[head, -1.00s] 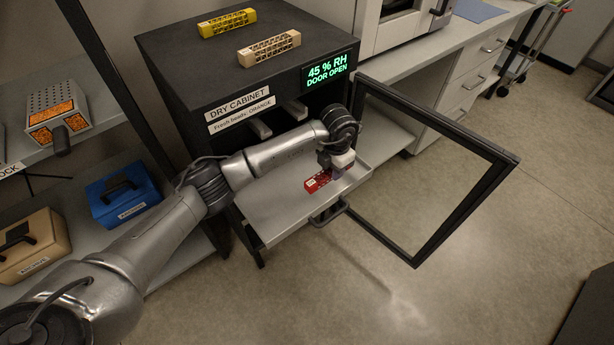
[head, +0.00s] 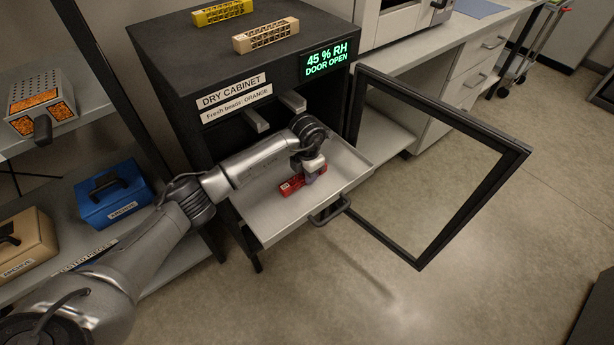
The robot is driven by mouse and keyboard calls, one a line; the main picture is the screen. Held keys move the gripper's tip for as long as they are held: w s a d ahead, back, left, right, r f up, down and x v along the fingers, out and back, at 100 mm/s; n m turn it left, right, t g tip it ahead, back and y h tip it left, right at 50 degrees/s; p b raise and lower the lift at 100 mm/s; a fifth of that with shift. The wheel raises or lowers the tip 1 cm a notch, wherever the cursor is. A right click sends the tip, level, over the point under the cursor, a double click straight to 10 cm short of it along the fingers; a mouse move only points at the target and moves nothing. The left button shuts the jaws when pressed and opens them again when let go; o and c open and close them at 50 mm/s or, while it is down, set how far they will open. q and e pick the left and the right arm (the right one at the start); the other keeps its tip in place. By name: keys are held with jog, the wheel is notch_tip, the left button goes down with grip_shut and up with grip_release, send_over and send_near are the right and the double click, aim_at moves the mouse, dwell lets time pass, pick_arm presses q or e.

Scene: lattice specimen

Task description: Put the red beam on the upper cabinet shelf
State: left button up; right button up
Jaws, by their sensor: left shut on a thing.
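The red beam (head: 290,187) is a small lattice bar over the pulled-out metal drawer tray (head: 262,222) of the dry cabinet (head: 180,70). My left gripper (head: 311,174) is shut on the beam near its right part. The beam is at or just above the tray floor; I cannot tell whether it touches. The cabinet door (head: 470,205) stands open to the right. The upper shelf inside the cabinet is mostly hidden by my arm and the dark interior. My right gripper is not in view.
A yellow lattice beam (head: 222,12) and a tan one (head: 266,36) lie on the cabinet top. A rack at left holds an orange-bead container (head: 42,100), a blue case (head: 113,195) and a tan case (head: 22,243). The tray has a front handle (head: 330,211).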

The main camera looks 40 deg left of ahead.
pick_arm(q)
jog(key=shift+f, duration=0.15)
jog(key=shift+f, duration=0.15)
jog(key=o, duration=0.9)
